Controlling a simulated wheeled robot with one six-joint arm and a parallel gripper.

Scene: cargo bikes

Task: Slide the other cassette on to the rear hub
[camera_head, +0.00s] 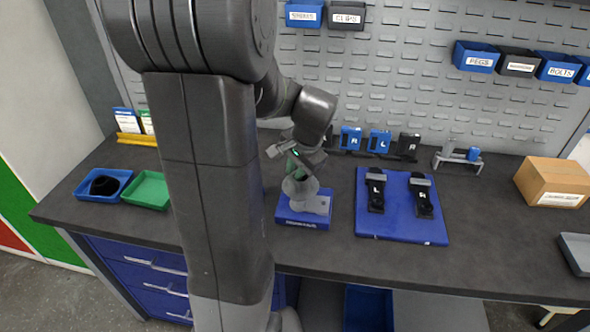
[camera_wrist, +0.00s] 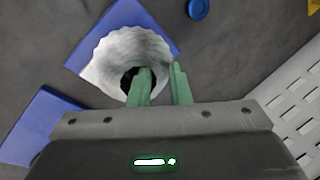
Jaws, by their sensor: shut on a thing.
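A silver-grey, ribbed, cone-shaped cassette (camera_wrist: 112,52) with a dark central opening shows in the wrist view. It also shows below my gripper in the head view (camera_head: 299,187). My gripper (camera_wrist: 162,78) has green fingers, one over the opening and one outside the wall, shut on the cassette's wall. In the head view my gripper (camera_head: 293,160) is over the blue-based stand (camera_head: 301,222). The hub is hidden, so I cannot tell how far the cassette is on it. A dark ring-like part (camera_head: 104,185) lies in the blue tray (camera_head: 117,198) at left.
A green tray (camera_head: 150,190) looks empty beside the blue tray. A blue board (camera_head: 402,232) right of the stand holds two black parts marked L and R. Behind are labelled holders (camera_head: 380,141) and a small grey stand (camera_head: 458,155). A cardboard box (camera_head: 552,182) is at right.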

